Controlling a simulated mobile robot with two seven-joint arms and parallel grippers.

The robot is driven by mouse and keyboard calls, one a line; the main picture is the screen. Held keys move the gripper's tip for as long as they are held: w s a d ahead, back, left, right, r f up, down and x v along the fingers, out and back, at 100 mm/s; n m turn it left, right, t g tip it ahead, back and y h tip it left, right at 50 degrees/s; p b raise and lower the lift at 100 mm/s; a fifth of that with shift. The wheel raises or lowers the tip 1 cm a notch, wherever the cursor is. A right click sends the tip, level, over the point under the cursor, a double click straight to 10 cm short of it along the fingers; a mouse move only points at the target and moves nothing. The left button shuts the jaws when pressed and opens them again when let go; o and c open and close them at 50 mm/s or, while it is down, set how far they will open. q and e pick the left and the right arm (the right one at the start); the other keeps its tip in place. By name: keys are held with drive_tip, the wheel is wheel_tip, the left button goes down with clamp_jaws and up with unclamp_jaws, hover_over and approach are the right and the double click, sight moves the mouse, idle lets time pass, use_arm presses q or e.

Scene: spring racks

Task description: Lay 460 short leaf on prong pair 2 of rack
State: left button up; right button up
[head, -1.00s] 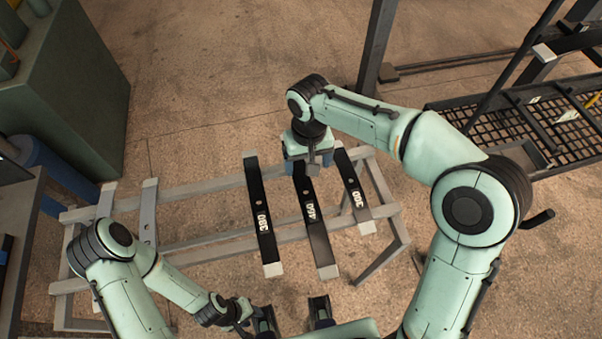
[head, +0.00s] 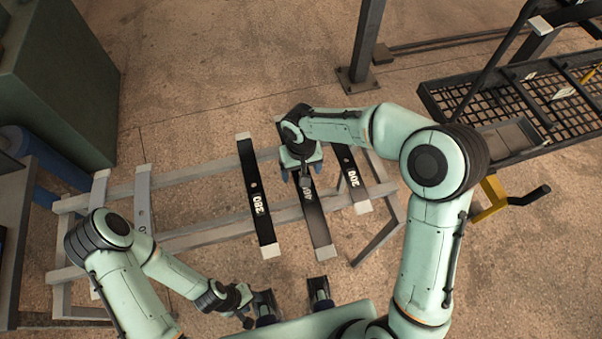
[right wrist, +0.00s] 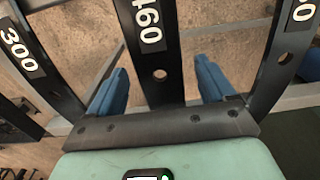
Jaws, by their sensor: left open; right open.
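The 460 leaf (head: 318,228) is a dark flat bar with a pale end, lying across the grey rail stand between the 380 leaf (head: 262,222) and the 300 leaf (head: 348,167). My right gripper (head: 301,170) is above the 460 leaf, pointing down and hiding part of it. In the right wrist view, its blue fingers (right wrist: 160,85) are open, one on each side of the 460 leaf (right wrist: 147,30); contact cannot be told. My left gripper (head: 292,290) is open and empty at the bottom. A dark rack (head: 480,100) stands at the right; which prongs are pair 2 cannot be told.
The grey rail stand (head: 195,238) also carries two lighter leaves at its left, one of them a grey leaf (head: 143,190). A dark post (head: 366,45) stands behind. A green cabinet (head: 60,80) is at the upper left. Open floor lies between the stand and the rack.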

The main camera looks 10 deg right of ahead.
clamp_jaws()
drive_tip(key=shift+w+r, duration=0.1)
drive_tip(key=shift+r, duration=0.25)
use_arm(q)
drive_tip(key=r+p, duration=0.1)
drive_tip(key=w+r+p, duration=0.1)
drive_tip(key=shift+w+r, duration=0.1)
drive_tip(key=shift+r, duration=0.25)
use_arm(e)
wheel_tip(320, 180, up, 20)
drive_tip(key=shift+f, duration=0.25)
drive_tip(key=c, duration=0.9)
unclamp_jaws()
drive_tip(key=c, duration=0.4)
use_arm(q)
drive_tip(key=shift+d, duration=0.1)
